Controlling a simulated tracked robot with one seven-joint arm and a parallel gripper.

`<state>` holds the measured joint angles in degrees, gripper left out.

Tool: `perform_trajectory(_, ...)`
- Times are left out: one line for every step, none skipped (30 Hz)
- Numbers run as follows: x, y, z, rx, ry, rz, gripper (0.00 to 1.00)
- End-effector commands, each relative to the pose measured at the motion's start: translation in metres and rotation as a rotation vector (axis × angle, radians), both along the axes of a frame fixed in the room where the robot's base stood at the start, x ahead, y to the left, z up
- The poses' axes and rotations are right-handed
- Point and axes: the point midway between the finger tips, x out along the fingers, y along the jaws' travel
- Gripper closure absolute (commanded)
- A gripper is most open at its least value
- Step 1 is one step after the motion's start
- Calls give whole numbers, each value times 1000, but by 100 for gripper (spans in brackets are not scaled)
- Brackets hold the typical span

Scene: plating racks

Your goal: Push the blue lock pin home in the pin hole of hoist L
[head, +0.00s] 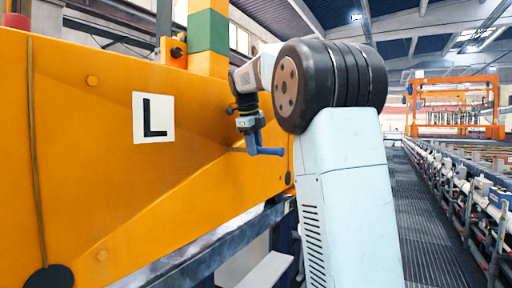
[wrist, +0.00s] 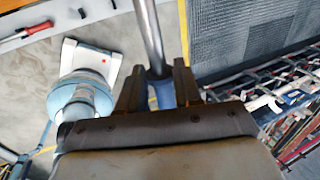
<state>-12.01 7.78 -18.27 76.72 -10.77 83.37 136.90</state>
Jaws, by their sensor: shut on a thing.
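My gripper (head: 250,124) hangs from the arm in front of the orange side of hoist L (head: 80,110), which carries a white plate with a black L. It is shut on the blue lock pin (head: 269,151), whose blue part sticks out to the right below the jaws. In the wrist view, the two dark jaws (wrist: 158,86) hold the pin's blue part (wrist: 163,94). A bare steel rod (wrist: 150,35) runs from it toward the top of the picture. I cannot make out the pin hole in either view, nor whether the rod touches the hoist.
A dark beam (head: 205,262) runs below the hoist. A grated walkway (head: 425,225) lies to the right, beside a long line of tanks (head: 470,190). Another orange hoist (head: 455,100) stands far back. A red-handled tool (wrist: 25,37) lies below in the wrist view.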

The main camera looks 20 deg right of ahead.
Motion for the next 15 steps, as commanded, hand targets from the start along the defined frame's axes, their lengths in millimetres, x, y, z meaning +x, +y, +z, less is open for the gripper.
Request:
perform_trajectory(1,1,1,0,-1,0,100)
perform_trajectory(1,1,1,0,-1,0,100)
perform_trajectory(2,1,1,0,-1,0,100)
perform_trajectory(2,2,1,0,-2,1,100)
perform_trajectory(3,2,1,0,-2,1,100)
perform_trajectory(4,3,1,0,-2,1,100)
perform_trajectory(4,3,1,0,-2,1,100)
perform_trajectory(5,3,1,0,-3,1,100)
perform_trajectory(5,4,1,0,-3,1,100)
perform_trajectory(6,4,1,0,-3,1,100)
perform_trajectory(6,5,1,0,-2,1,100)
perform_trajectory(7,5,1,0,-1,0,100)
perform_trajectory(7,5,1,0,-1,0,100)
perform_trajectory(8,6,1,0,-1,0,100)
perform_trajectory(8,6,1,0,-1,0,100)
